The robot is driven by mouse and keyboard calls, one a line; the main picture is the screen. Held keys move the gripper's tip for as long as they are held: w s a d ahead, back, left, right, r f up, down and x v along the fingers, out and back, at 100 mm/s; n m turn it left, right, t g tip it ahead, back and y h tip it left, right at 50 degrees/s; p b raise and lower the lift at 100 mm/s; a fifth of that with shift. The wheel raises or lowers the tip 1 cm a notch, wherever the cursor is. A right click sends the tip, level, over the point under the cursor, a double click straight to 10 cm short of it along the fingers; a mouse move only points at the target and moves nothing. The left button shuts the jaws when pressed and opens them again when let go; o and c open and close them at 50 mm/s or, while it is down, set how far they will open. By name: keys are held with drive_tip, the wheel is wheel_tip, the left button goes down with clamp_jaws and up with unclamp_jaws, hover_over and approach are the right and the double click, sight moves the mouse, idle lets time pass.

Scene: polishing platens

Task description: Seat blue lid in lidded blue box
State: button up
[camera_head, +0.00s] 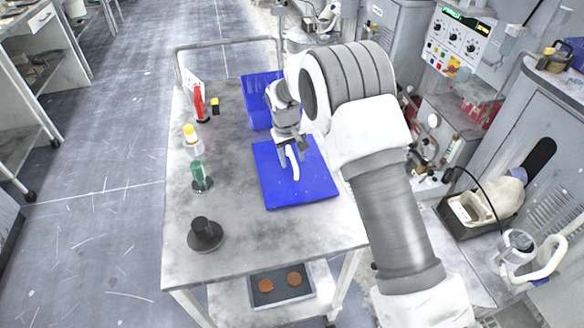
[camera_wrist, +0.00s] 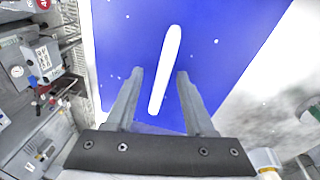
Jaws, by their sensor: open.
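The blue lid (camera_head: 310,184) lies flat on the grey table in the head view, and its white handle bar (camera_head: 294,163) stands at its middle. The lid also fills most of the wrist view (camera_wrist: 230,45), with the white handle (camera_wrist: 166,70) running lengthwise. The blue box (camera_head: 257,103) stands behind the lid at the table's back edge, partly hidden by my arm. My gripper (camera_head: 292,163) is over the lid, open, with its fingers on either side of the handle. In the wrist view the fingertips (camera_wrist: 160,75) are apart, with the handle between them; I cannot tell whether they touch it.
On the table's left stand a red item (camera_head: 199,101), a yellow-capped bottle (camera_head: 191,137), a green-handled tool (camera_head: 200,177) and a black knob-shaped piece (camera_head: 205,234). A tray with two brown discs (camera_head: 280,285) sits on the lower shelf. The table's front is bare.

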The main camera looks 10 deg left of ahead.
drive_tip(key=shift+f, duration=0.15)
clamp_jaws()
idle(1.4)
